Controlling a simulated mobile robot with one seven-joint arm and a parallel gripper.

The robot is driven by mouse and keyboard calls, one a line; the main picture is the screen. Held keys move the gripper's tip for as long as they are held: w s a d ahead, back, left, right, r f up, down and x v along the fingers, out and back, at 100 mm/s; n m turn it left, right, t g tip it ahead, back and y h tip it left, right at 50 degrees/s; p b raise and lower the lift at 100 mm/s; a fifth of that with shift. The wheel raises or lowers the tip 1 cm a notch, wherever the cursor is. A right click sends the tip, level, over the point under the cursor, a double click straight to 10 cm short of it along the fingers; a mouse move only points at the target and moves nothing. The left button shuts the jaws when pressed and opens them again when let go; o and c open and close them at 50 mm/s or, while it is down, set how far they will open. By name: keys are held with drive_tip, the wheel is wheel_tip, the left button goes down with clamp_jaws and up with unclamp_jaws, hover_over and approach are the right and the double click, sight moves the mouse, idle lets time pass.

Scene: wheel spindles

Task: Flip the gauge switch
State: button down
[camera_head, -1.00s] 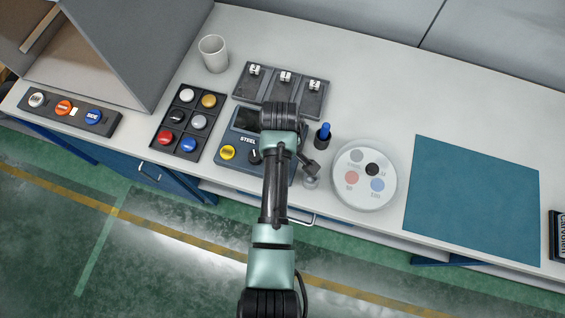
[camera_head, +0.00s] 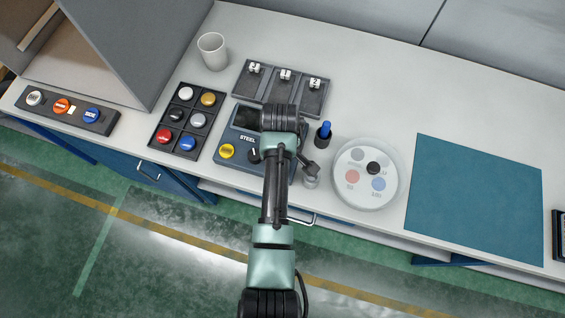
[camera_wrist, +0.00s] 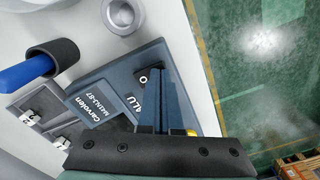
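The gauge (camera_head: 224,152) is a blue-grey box on the bench with a dark screen, a yellow button (camera_head: 227,151) and a black switch (camera_head: 254,154) with a white mark. "STEEL" is printed on it in the head view; "ALU" shows in the wrist view on the gauge (camera_wrist: 100,110). My arm covers the gauge's right part in the head view and hides my fingertips there. In the wrist view my gripper (camera_wrist: 157,72) points at the gauge face, its fingers close together with nothing seen between them. Its tips are right beside the switch (camera_wrist: 143,78); contact cannot be told.
A blue-topped marker in a black holder (camera_head: 323,135) and a round white dish (camera_head: 364,200) stand right of the gauge. A tray of coloured buttons (camera_head: 160,147) lies left. A numbered three-slot rack (camera_head: 282,90) and a white cup (camera_head: 213,52) are behind. A teal mat (camera_head: 475,200) lies right.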

drive_tip(key=shift+f, duration=0.2)
drive_tip(key=shift+r, duration=0.1)
wheel_tip(320, 180, up, 7)
drive_tip(key=p, duration=0.7)
idle(0.6)
